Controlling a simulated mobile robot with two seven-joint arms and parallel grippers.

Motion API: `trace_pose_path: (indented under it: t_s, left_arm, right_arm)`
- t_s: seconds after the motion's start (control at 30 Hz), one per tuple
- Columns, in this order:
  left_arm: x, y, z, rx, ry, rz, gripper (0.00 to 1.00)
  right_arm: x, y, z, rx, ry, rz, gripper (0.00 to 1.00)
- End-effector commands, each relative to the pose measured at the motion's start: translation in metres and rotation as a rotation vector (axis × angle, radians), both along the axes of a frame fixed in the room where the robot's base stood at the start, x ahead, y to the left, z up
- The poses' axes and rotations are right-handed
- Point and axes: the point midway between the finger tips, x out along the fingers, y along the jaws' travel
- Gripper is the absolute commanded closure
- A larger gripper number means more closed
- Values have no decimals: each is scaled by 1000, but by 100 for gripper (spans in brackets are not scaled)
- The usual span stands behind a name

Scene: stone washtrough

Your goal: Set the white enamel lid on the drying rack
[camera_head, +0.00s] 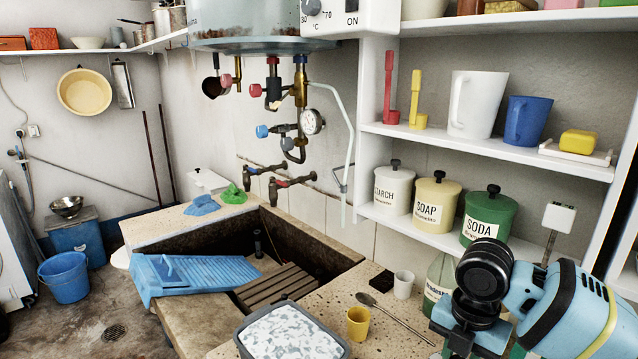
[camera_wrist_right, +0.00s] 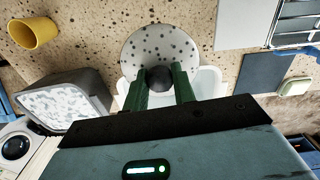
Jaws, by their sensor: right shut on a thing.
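The white enamel lid (camera_wrist_right: 160,46) with dark specks shows in the right wrist view. My right gripper (camera_wrist_right: 160,78) is shut on its dark round knob, one green finger on each side. A white rounded vessel (camera_wrist_right: 209,82) lies partly behind the lid; I cannot tell whether they touch. A metal wire frame (camera_wrist_right: 297,22) at the upper right of that view may be the drying rack, cut off by the edge. In the head view my right arm fills the lower right and hides the lid. My left gripper is not in view.
On the speckled stone top stand a yellow cup (camera_head: 358,322), a white cup (camera_head: 403,284), a spoon (camera_head: 390,315) and a grey tub (camera_head: 345,348) of mottled stuff. The trough holds a wooden slat grid (camera_head: 275,291) and a blue washboard (camera_head: 190,272). Shelves (camera_head: 480,142) rise behind.

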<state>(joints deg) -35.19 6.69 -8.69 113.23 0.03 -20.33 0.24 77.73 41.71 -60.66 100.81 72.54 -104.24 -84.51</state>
Motion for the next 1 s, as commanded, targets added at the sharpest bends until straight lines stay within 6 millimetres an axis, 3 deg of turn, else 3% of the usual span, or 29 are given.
trace_pose_path:
  t_s: [1.0]
  left_arm:
    - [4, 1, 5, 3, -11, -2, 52]
  right_arm:
    - [-61, 15, -12, 8, -7, -1507, 98]
